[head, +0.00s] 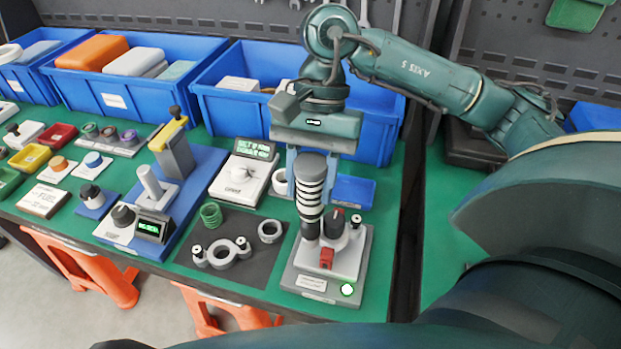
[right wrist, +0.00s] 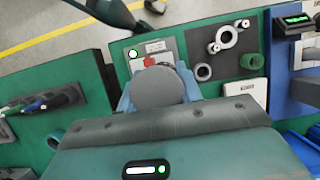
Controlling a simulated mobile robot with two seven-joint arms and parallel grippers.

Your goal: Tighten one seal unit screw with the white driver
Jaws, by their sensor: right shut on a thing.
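My right gripper (head: 310,188) points down and is shut on the white driver (head: 310,199), a thick upright tool with white and black rings and a dark grey cap. In the right wrist view the driver's round grey cap (right wrist: 158,88) sits between the blue fingers of the gripper (right wrist: 160,92). My left gripper is not in view.
A dark mat (head: 225,265) left of the unit holds a grey ringed part (head: 222,252), a green coil (head: 211,215) and a grey ring (head: 270,231). A white device with a display (head: 240,180) stands behind. Blue bins (head: 235,112) line the back.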

